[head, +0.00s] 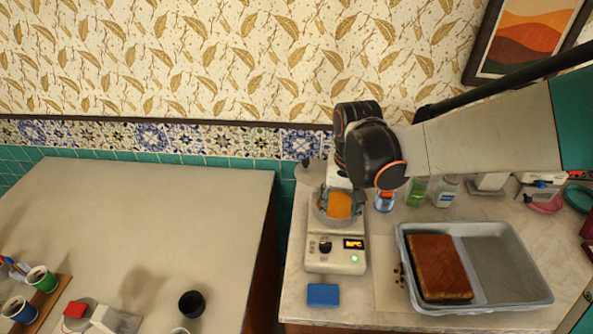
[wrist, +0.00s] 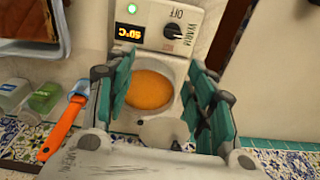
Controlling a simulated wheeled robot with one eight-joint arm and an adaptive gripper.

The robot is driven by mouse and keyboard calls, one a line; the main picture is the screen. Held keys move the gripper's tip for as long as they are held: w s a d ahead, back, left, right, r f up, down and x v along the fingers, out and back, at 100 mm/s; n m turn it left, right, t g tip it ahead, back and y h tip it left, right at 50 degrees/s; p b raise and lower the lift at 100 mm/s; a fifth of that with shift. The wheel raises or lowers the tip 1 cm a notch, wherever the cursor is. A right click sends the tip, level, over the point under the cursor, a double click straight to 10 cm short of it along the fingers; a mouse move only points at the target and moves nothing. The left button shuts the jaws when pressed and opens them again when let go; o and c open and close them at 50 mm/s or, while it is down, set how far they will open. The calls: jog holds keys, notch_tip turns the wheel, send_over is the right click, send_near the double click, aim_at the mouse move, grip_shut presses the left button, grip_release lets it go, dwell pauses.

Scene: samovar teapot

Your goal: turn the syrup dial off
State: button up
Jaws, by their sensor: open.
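The syrup warmer (head: 335,262) is a cream box on the right counter; in the wrist view its front panel (wrist: 150,14) appears upside down. The black syrup dial (head: 325,246) sits left of a lit orange display; it also shows in the wrist view (wrist: 171,31) among the labels OFF, WARM and a red one. I cannot tell for sure which label it points to. A round pot of orange syrup (wrist: 150,90) is in the warmer's top. My gripper (wrist: 162,72) is open, its teal fingers apart on either side of the pot, behind the dial and not touching it.
A blue sponge (head: 323,294) lies in front of the warmer. A grey tray (head: 505,270) with a brown cake (head: 440,267) stands to the right. Bottles (head: 417,192) stand behind it. An orange-handled utensil (wrist: 60,128) is beside my gripper in the wrist view.

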aim_at(326, 243)
jog(key=shift+g, duration=0.3)
jog(key=f+b, duration=0.3)
jog(key=f, duration=0.1)
jog(key=a+f+b, duration=0.1)
jog(key=f+b, duration=0.2)
jog(key=f, duration=0.2)
jog(key=a+f+b, duration=0.1)
jog(key=f+b, duration=0.2)
jog(key=f, duration=0.2)
jog(key=shift+s+a+f, duration=0.1)
jog(key=shift+s+a, duration=0.1)
jog(key=shift+s, duration=0.15)
jog(key=shift+c, duration=0.6)
jog(key=c, duration=0.9)
